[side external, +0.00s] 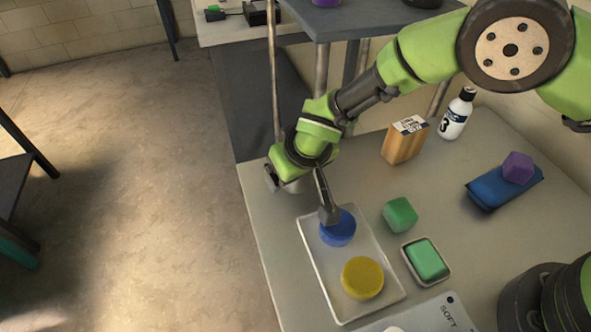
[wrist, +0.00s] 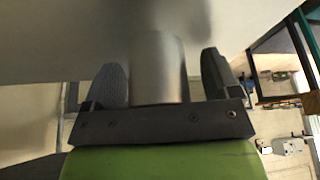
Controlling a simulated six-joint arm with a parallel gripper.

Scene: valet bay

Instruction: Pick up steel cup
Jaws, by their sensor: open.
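The steel cup (wrist: 160,72) shows in the wrist view as a smooth grey metal cylinder. It stands between the two dark fingers of my gripper (wrist: 162,66), with a gap on each side, wider on the right. In the side external view my gripper (side external: 328,213) points down over a blue round piece (side external: 339,234) in a pale tray (side external: 329,281). I cannot make out the cup in that view. My gripper is open around the cup.
A yellow round piece (side external: 362,278) lies in the tray. Right of it are a green block (side external: 400,215) and another green block (side external: 427,259) in a small dish. Farther back stand a tan box (side external: 403,145), a white bottle (side external: 456,116) and a blue case (side external: 490,192) with a purple block (side external: 517,167).

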